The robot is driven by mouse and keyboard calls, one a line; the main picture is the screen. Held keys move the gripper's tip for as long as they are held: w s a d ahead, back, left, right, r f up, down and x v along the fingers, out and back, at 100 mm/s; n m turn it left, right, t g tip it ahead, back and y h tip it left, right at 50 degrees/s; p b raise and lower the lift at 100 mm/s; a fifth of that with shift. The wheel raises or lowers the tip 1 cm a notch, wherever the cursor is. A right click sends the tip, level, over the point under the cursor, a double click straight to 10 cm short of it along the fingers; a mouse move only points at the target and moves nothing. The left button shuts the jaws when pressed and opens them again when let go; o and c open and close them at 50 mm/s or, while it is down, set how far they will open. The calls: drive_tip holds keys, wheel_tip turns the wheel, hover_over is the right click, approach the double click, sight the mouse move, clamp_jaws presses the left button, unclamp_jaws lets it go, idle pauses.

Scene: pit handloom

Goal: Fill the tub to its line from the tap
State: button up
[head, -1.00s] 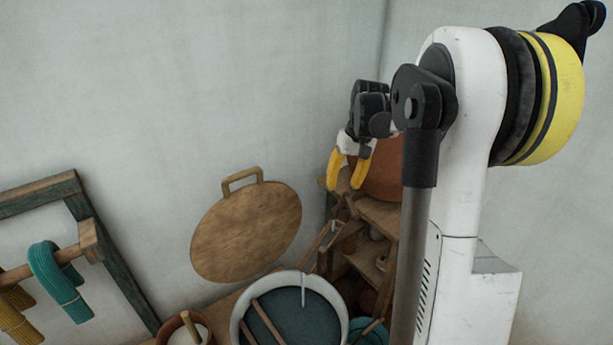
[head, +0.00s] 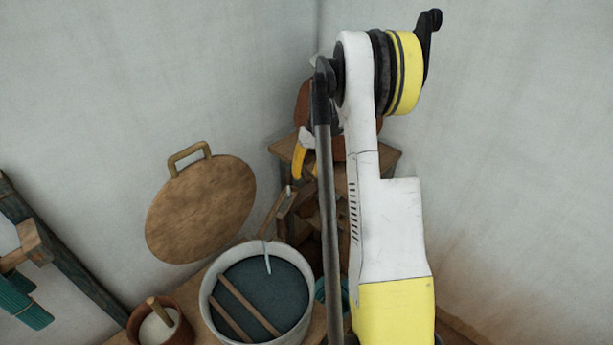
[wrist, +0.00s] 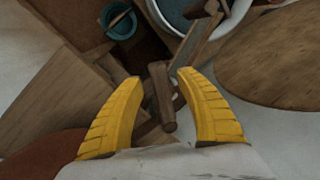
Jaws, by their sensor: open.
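A round white-rimmed tub (head: 208,312) stands low in the head view, dark blue-green inside. Two wooden sticks (head: 243,301) lie across it, and a pale strip (head: 267,262) hangs inside its far rim. Its rim also shows at the top of the wrist view (wrist: 232,22). A wooden spout-like piece (head: 284,205), perhaps the tap, slopes towards the tub. My gripper (head: 306,177) is in front of a red-brown jar (head: 304,98). In the wrist view its yellow fingers (wrist: 158,77) are apart, with a wooden peg (wrist: 161,100) showing between them. I cannot tell whether they touch it.
A wooden stand (head: 388,158) bears the jar in the corner. A round wooden board (head: 203,210) leans on the wall. A brown pot (head: 175,333) stands left of the tub, and a teal bucket (wrist: 119,22) is beside it. My arm hides part of the stand.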

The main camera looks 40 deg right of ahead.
drive_tip(key=shift+f, duration=0.3)
clamp_jaws()
drive_tip(key=d+n, duration=0.1)
drive_tip(key=n, duration=0.1)
drive_tip(key=d+n, duration=0.1)
drive_tip(key=d+n+g+b, duration=0.1)
drive_tip(key=n, duration=0.1)
drive_tip(key=shift+s+d+n, duration=0.25)
drive_tip(key=shift+n, duration=0.05)
